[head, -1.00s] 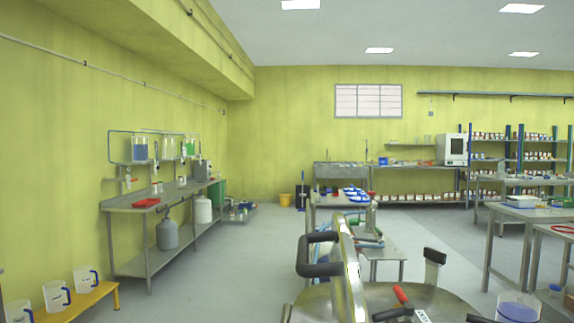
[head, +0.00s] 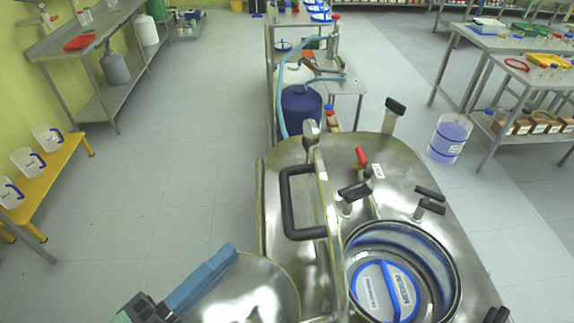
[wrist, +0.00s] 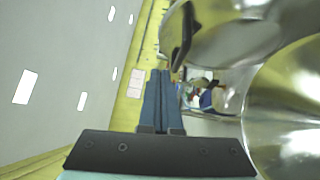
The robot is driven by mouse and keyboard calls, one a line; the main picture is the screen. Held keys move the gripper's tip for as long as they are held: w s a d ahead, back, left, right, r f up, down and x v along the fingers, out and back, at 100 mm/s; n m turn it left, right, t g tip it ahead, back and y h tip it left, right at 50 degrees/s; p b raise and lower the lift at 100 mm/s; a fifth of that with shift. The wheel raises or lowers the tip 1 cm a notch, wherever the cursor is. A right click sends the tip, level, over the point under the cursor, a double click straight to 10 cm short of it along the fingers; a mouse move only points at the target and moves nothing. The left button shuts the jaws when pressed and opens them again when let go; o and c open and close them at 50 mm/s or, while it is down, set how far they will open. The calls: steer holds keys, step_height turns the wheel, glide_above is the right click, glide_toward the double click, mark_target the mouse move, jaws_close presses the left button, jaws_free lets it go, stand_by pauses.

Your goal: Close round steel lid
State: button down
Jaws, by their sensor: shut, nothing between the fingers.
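The round steel lid (head: 323,215) appears to stand open, nearly edge-on, at the left side of the round opening (head: 440,262) in the steel vessel. A black loop handle (head: 284,200) projects from its left side. The handle also shows in the wrist view (wrist: 182,42), ahead and slightly right of the fingers. Inside the opening is a white and blue piece marked MEDIUM (head: 374,292). My gripper (head: 228,255) is shut and empty, left of and below the handle in the head view, apart from it. Its blue fingers lie together in the wrist view (wrist: 160,75).
A shiny rounded steel surface (head: 255,292) is close to the right of my gripper. Black clamp knobs (head: 430,195) and a red-handled valve (head: 362,157) stick up from the vessel top. The floor (head: 190,180) to the left is clear up to a yellow bench (head: 60,175).

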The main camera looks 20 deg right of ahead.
steer(key=p, duration=0.4)
glide_toward(320, 189)
steer(key=w+d, duration=0.1)
steer(key=w, duration=0.3)
steer(key=d, duration=0.1)
steer(key=d+p, duration=0.1)
steer(key=shift+s+d+r, duration=0.25)
steer(key=shift+s+d, duration=0.1)
steer(key=shift+d, duration=0.05)
steer(key=shift+s+d, duration=0.2)
steer(key=shift+d, duration=0.5)
steer(key=shift+f, duration=0.1)
